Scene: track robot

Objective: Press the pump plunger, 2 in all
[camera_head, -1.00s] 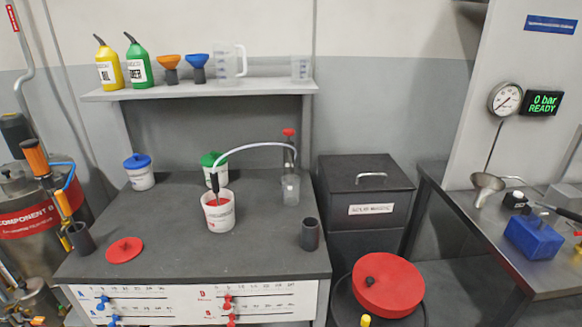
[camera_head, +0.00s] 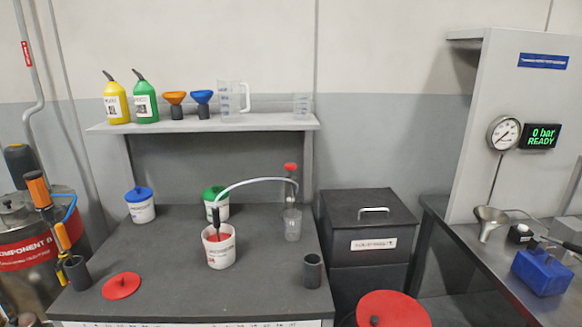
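The pump has a red plunger knob (camera_head: 290,167) on a thin upright at the back right of the grey workbench. A clear cup (camera_head: 292,224) stands below it. A pale curved hose (camera_head: 245,181) runs from the pump to a dark suction tube (camera_head: 216,220), which stands in an open white bucket (camera_head: 219,248) with red contents. The plunger knob is up, clear of the pump body. Neither of my grippers shows in the view.
On the bench stand a blue-lidded tub (camera_head: 140,206), a green-lidded tub (camera_head: 214,204), a red lid (camera_head: 121,286) and a dark cup (camera_head: 312,271). A shelf (camera_head: 270,123) with bottles, funnels and jugs hangs above. A black bin (camera_head: 368,240) stands to the right.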

